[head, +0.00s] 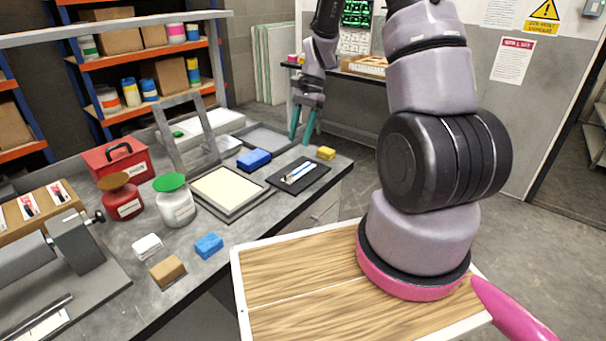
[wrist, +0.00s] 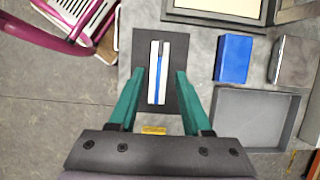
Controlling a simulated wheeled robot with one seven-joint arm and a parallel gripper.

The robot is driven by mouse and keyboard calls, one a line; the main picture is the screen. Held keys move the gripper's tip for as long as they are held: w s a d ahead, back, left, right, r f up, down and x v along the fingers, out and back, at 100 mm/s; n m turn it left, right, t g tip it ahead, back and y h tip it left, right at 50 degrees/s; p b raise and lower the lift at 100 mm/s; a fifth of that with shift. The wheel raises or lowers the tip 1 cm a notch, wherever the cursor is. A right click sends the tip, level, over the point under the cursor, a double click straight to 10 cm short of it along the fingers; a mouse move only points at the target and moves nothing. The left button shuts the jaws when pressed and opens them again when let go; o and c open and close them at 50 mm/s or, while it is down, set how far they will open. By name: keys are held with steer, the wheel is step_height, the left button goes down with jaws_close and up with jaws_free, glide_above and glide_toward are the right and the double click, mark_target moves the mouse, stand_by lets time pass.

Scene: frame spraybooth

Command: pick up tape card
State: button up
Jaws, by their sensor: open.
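The tape card (head: 298,173) looks like a narrow white card with a blue strip along it. It lies flat on a black mat (head: 315,178) near the bench's right end. In the wrist view the tape card (wrist: 154,78) lies lengthwise between the two green fingers, on the black mat (wrist: 179,54). My gripper (head: 300,140) is open and empty, with its fingers pointing down, apart from the card and seemingly above it. In the wrist view my gripper (wrist: 157,73) has one finger on each side of the card. Nothing hides the card in the wrist view.
A yellow block (head: 326,153) and a blue block (head: 254,159) lie near the mat. A framed cream panel (head: 228,190) is left of it, and a grey tray (head: 263,137) behind. A grey frame (head: 185,135) stands upright on the bench.

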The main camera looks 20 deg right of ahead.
mark_target(290, 171)
steer(key=x, duration=0.4)
steer(key=shift+s, duration=0.1)
steer(key=shift+a+x, duration=0.15)
steer(key=shift+x, duration=1.35)
steer(key=shift+a+x, duration=0.1)
steer(key=shift+x, duration=1.45)
steer(key=shift+r, duration=0.1)
jaws_close()
